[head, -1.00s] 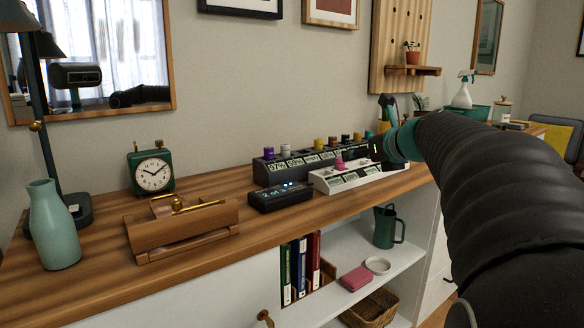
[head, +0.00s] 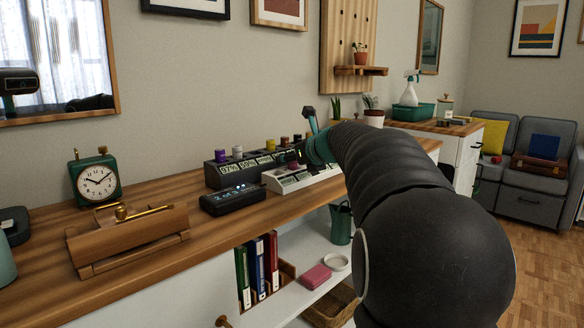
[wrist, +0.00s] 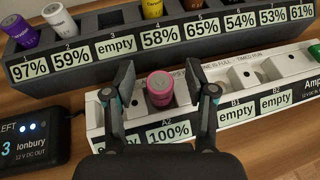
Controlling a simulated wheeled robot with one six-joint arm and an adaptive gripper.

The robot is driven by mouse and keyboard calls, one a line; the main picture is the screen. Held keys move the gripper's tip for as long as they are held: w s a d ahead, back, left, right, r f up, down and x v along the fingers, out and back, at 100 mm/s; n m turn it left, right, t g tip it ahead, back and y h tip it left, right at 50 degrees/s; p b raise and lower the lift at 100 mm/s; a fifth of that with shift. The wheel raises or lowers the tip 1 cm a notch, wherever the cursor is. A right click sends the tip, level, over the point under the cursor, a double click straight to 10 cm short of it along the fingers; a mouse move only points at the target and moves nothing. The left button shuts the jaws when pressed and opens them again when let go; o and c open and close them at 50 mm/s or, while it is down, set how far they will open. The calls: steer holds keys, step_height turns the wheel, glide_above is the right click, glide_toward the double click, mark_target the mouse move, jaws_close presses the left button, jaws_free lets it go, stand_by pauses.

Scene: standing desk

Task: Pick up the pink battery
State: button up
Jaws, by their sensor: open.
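The pink battery (wrist: 160,88) stands upright in a slot of the white holder (wrist: 281,123), behind the label reading A2 100%, in the wrist view. My arm hides the right part of the white holder (head: 273,184).
A dark battery rack (wrist: 105,62) with numbered percentage labels and several batteries stands just behind the white holder. A black display box (wrist: 36,143) sits at left. A clock (head: 96,181) and a wooden stand (head: 130,240) are further left on the desk.

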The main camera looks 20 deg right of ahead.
jaws_close()
steer(key=shift+r, duration=0.1)
